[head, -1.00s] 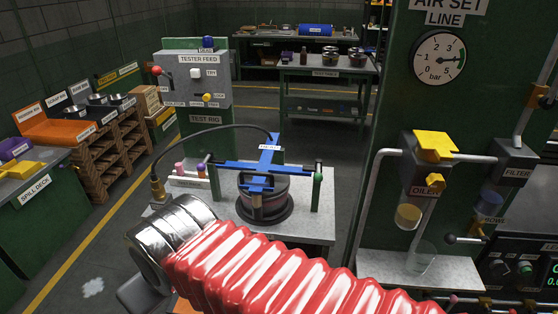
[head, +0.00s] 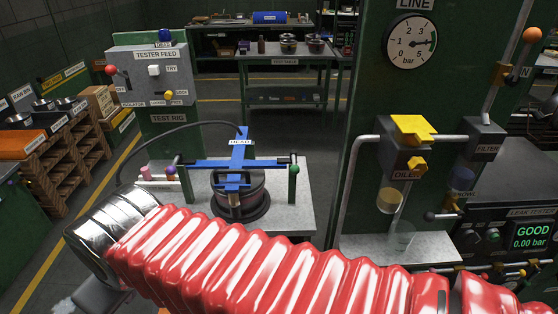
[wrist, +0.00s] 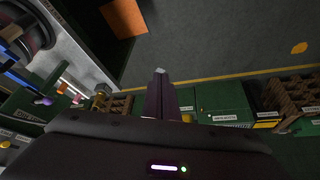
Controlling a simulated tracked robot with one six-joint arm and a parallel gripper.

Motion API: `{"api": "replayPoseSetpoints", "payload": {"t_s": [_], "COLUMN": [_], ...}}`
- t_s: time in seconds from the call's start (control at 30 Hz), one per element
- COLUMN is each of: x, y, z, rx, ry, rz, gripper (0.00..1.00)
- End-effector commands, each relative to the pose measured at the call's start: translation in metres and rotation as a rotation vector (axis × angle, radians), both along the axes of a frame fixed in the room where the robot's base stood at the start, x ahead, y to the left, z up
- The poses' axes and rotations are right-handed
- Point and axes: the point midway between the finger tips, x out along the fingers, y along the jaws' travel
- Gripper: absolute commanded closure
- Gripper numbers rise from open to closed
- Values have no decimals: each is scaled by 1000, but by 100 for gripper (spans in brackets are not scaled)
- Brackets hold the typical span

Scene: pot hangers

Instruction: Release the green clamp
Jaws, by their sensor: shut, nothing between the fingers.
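The green clamp, a post with a green round knob (head: 294,169), stands at the right side of the test rig in the head view. It is beside the right end of the blue cross-shaped head (head: 238,164), which sits over a dark round pot (head: 256,200). I cannot tell the clamp's exact lever position. I cannot make out the green clamp in the wrist view. My gripper (wrist: 160,74) shows in the wrist view with its dark fingers shut and empty, over the floor. In the head view the gripper itself is not visible beyond my red arm.
The rig bench (head: 292,218) also carries a purple knob (head: 171,171) on the left. The tester feed panel (head: 150,75) stands behind. An oiler (head: 405,150) and a leak tester (head: 530,235) reading "GOOD 0.00 bar" are at right. Grey floor lies at left.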

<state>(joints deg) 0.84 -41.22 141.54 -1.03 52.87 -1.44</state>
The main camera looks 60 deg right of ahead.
Motion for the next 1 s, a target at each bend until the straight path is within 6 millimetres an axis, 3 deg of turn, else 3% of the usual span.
{"api": "replayPoseSetpoints", "payload": {"t_s": [0.17,0.37,1.0], "x": [15,36,78], "y": [-25,-69,-236], "z": [10,23,42], "rx": [-83,-198,-406], "ry": [77,209,709], "rz": [23,72,221], "gripper": [100,100,100]}}
